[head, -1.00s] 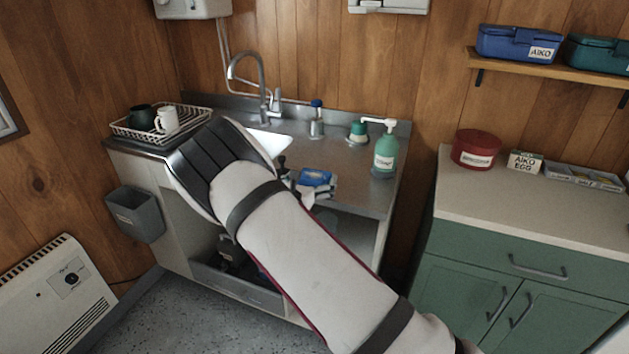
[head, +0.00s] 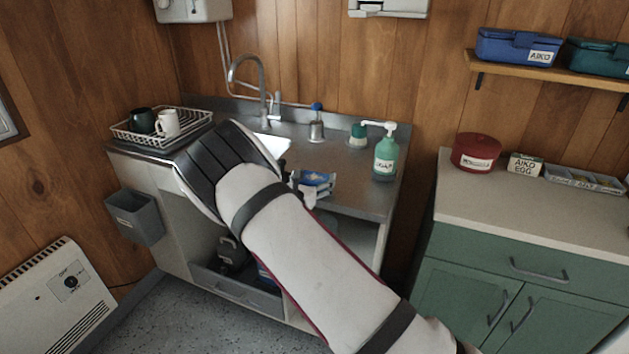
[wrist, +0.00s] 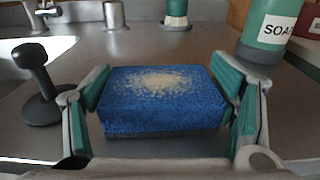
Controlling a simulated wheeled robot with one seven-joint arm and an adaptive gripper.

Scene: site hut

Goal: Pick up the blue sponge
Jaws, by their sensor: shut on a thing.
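The blue sponge (wrist: 162,112) sits between the two fingers of my gripper (wrist: 165,100) in the wrist view. It has a pale worn patch on top and a darker layer along its lower edge. The green-padded fingers press on its left and right sides, so my gripper is shut on it. In the head view the sponge (head: 318,179) shows as a small blue patch over the steel counter, beyond my forearm, which hides much of the gripper. I cannot tell whether the sponge touches the counter.
A dark knobbed tool (wrist: 38,85) stands close left of my gripper. The green soap bottle (head: 385,155) stands to the right. A dish rack (head: 150,135) is at the left.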

